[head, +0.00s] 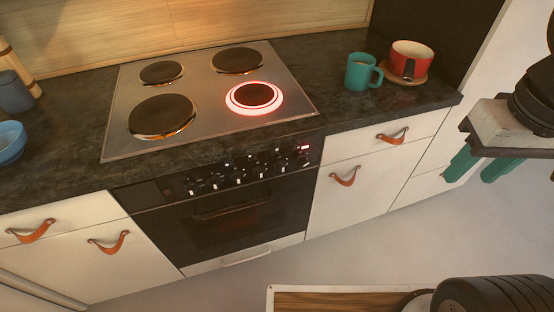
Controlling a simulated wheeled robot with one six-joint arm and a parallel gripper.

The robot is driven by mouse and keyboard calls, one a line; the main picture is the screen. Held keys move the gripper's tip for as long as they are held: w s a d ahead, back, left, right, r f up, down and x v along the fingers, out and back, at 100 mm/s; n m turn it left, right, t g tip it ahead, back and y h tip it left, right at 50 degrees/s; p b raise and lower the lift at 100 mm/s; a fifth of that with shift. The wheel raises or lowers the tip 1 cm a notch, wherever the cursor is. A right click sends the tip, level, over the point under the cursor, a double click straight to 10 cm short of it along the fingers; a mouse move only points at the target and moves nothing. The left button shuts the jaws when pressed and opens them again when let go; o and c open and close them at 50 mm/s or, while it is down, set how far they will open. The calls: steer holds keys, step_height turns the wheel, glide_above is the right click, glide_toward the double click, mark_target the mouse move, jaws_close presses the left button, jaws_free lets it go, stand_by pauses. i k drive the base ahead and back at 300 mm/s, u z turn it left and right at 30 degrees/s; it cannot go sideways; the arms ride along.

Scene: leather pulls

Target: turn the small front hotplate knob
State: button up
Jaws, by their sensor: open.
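A steel hob (205,83) with several round hotplates is set in the dark worktop. The small front right hotplate (254,97) glows red with a bright ring around it. A row of black knobs with light marks (238,173) runs along the panel above the oven. I cannot tell from the markings which knob belongs to the small front hotplate. My gripper (482,168) is at the right, its teal fingers apart and empty, well away from the knobs and pointing downward.
A teal mug (361,72) and a red pot (411,58) on a wooden board stand right of the hob. A blue bowl (11,142) is at the left. Leather pulls (345,177) stick out from the white drawers.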

mark_target(301, 160)
steer(key=k, duration=1.05)
steer(key=z, duration=0.8)
steer(key=i, duration=0.9)
steer(key=u, duration=0.4)
